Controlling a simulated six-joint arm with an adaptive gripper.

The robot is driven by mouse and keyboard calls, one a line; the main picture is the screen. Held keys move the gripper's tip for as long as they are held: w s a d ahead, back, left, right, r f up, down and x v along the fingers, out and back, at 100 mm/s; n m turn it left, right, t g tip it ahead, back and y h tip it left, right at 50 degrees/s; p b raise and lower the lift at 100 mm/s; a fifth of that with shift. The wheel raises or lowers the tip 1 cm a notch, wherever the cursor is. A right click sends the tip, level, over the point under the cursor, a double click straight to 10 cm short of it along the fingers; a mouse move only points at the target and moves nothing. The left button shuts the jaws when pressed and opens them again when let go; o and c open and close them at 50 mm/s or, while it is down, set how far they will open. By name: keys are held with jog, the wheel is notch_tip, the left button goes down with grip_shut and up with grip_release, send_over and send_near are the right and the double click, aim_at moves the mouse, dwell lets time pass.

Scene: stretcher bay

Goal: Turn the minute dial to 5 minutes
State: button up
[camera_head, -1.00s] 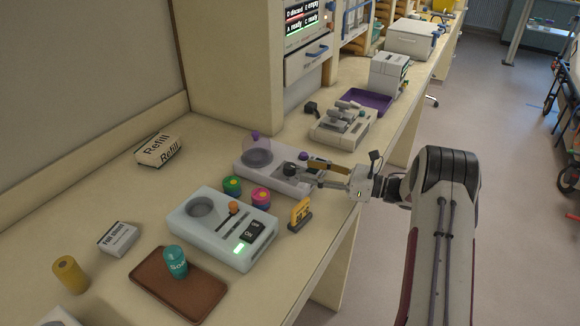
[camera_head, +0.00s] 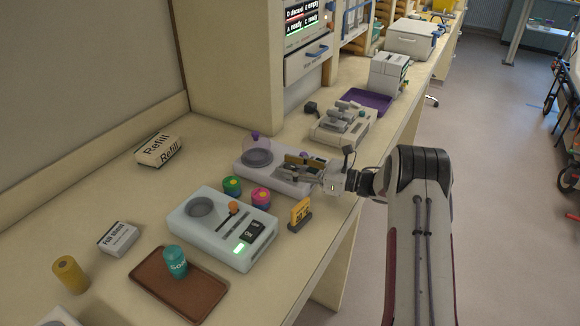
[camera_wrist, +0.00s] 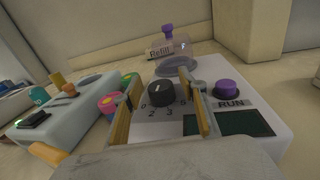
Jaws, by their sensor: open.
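The minute dial (camera_wrist: 161,94) is a black round knob on a pale grey device (camera_head: 246,172), with printed numbers around its near side. In the wrist view it appears between my two open fingers, with gaps on both sides. Its pointer setting is too small to read. My gripper (camera_head: 287,164) is over the device in the head view and hides the dial there. The open fingers also show in the wrist view (camera_wrist: 159,80). A purple RUN button (camera_wrist: 227,88) sits right of the dial, just beyond the right finger.
A clear dome with a purple knob (camera_head: 255,136) stands on the device's far left part. Pink (camera_head: 261,197) and green (camera_head: 232,185) pots stand close by. A second pale device (camera_head: 185,222) and a yellow sign (camera_head: 300,213) are nearer. Another grey machine (camera_head: 343,127) stands behind.

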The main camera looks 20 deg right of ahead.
jog(key=shift+c, duration=0.4)
jog(key=c, duration=1)
jog(key=shift+c, duration=0.2)
jog(key=shift+w+r+n+g+y, duration=0.1)
jog(key=shift+n+g+y, duration=0.45)
jog(key=shift+n+g, duration=0.4)
jog(key=shift+r+n+g+y, duration=0.1)
jog(key=shift+n+g+y, duration=0.5)
jog(key=shift+g, duration=0.55)
jog(key=o, duration=0.9)
jog(key=shift+o, duration=1.1)
jog(key=shift+f, duration=0.1)
jog(key=shift+d, duration=0.15)
